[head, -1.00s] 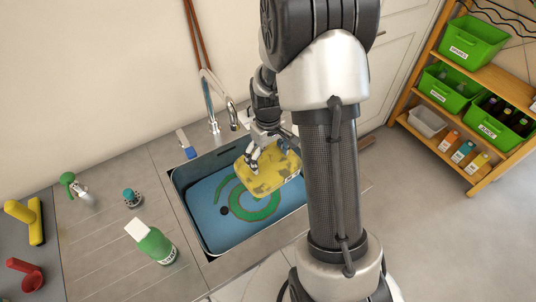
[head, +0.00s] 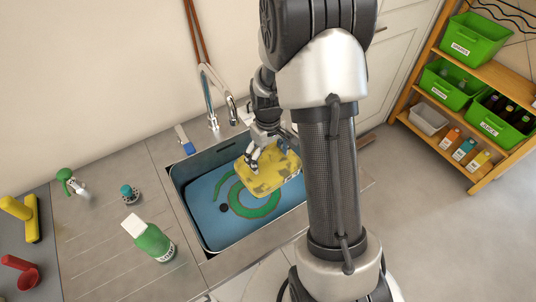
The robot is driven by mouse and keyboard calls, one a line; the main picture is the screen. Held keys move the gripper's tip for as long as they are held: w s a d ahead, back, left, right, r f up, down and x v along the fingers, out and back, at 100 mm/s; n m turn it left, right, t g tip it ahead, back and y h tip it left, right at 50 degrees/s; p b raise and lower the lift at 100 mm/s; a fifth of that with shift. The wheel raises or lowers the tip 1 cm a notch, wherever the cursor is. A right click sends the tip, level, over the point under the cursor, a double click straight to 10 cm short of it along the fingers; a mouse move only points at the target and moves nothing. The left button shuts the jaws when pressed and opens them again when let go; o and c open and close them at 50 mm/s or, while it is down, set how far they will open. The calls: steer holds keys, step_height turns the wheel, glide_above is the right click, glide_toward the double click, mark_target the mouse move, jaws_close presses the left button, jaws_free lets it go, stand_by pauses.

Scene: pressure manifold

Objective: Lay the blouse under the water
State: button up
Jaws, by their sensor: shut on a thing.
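A green ring-shaped thing (head: 238,208) shows in the basin, partly hidden behind the bundle. The tap (head: 209,95) stands at the sink's back edge. My arm hides the sink's right side.
A green and white bottle (head: 152,241), a teal-topped item (head: 130,195) and a green-headed spray bottle (head: 72,183) stand on the left counter. A blue-and-white brush (head: 185,140) rests at the sink's back rim. A wooden shelf (head: 487,172) with green bins stands far right.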

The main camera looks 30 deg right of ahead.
mark_target(268, 162)
step_height(268, 162, down, 14)
steer(key=b, duration=1)
stand_by(1.3)
steer(key=shift+f+b, duration=1.4)
steer(key=shift+f, duration=0.65)
stand_by(1.2)
steer(key=o, duration=1.4)
steer(key=shift+r, duration=0.15)
step_height(268, 162, up, 12)
steer(key=shift+f, duration=0.1)
